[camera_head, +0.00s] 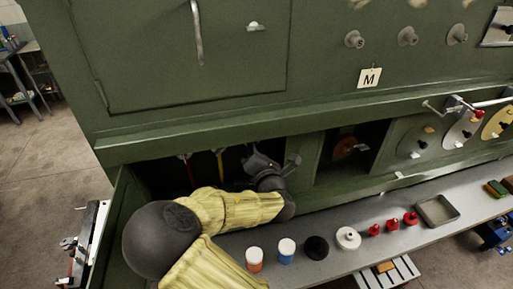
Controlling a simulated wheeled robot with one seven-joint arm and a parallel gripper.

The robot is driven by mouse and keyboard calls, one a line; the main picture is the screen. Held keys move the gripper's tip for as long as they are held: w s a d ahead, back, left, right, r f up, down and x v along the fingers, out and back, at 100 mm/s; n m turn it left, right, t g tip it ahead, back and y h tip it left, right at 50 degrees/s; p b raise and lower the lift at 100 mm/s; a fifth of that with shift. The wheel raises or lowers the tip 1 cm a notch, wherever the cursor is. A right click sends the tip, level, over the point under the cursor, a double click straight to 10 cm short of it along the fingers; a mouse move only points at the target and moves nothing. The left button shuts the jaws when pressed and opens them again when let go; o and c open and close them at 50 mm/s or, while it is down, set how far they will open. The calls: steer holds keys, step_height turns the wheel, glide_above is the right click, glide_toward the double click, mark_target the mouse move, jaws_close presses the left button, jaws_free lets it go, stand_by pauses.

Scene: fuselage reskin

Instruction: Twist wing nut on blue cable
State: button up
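My arm reaches from the bottom into a dark open recess (157,182) low in the green panel. My gripper (258,158) is at the upper right part of this recess, close to its top edge. It is small and dark against the recess, and I cannot tell whether its fingers are open or shut. A red cable (189,172) and a yellow cable (220,165) hang from pale fittings at the recess top, left of the gripper. No blue cable or wing nut can be made out; the gripper and shadow may hide them.
A grey shelf (330,262) below holds an orange-and-white jar (254,260), a blue-and-white jar (286,251), a black disc (316,247), a white disc (348,238), red knobbed pieces (392,224) and a grey tray (437,210). A divider (308,160) stands right of the gripper.

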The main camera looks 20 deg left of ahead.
jaws_close()
steer(key=shift+m, duration=0.4)
steer(key=m+b, duration=2.6)
steer(key=shift+f, duration=0.35)
